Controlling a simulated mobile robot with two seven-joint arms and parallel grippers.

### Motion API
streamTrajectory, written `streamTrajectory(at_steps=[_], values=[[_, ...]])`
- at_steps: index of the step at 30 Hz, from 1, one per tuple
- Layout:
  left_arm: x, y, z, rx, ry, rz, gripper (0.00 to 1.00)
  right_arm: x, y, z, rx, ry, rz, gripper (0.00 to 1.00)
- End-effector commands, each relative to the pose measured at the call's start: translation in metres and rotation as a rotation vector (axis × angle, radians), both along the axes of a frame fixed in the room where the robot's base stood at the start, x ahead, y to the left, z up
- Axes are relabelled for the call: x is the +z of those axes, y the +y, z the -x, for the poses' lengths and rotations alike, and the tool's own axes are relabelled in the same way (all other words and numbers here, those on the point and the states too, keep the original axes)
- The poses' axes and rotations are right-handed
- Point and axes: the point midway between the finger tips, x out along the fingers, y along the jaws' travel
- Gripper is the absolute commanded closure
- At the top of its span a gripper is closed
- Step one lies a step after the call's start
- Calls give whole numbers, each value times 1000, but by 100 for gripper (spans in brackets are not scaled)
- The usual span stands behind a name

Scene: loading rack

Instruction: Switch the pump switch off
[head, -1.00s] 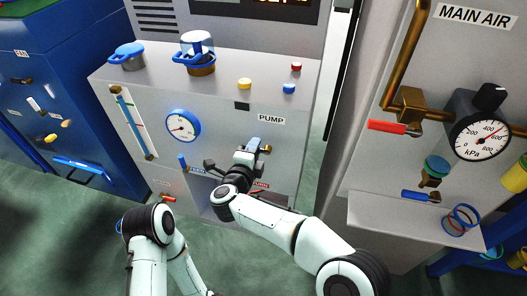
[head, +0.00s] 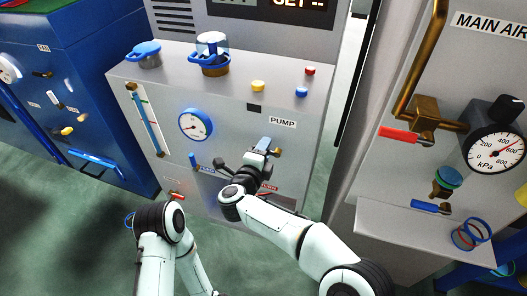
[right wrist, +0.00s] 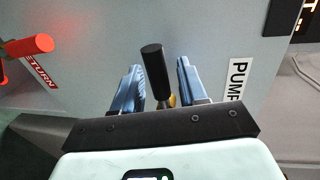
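The pump switch, a lever with a black grip (right wrist: 154,72) and a brass base, is on the grey pump panel (head: 232,118), below the PUMP label (head: 283,122). In the right wrist view, the grip stands between the two blue fingers of my open right gripper (right wrist: 158,88), with a gap on each side. In the head view, my right gripper (head: 264,146) is at the panel and mostly hides the switch; a bit of its brass (head: 278,152) shows. My left gripper is not visible; only parts of my left arm show at the lower left.
A gauge (head: 195,125) and a red RETURN handle (right wrist: 28,47) are near the switch. Blue-handled valves (head: 210,60), yellow, red and blue buttons stand on the ledge above. The MAIN AIR panel (head: 375,180) is on the right, with a red handle (head: 398,133).

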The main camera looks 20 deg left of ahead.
Motion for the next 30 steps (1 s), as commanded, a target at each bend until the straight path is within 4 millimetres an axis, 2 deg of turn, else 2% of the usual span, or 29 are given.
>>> streamTrajectory(at_steps=[5, 8, 15, 21, 25, 30], values=[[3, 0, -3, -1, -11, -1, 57, 3, 0, 9, 2, 0, 1, 58], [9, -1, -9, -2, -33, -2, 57, 7, 0, 24, 5, 0, 2, 58], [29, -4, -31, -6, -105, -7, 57, 18, -1, 79, 5, -1, 2, 58], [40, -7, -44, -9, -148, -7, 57, 24, -3, 114, 3, -1, 0, 58], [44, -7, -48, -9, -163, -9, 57, 26, -4, 126, 0, 0, 0, 58], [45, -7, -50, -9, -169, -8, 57, 26, -4, 132, 0, 0, -1, 58]])
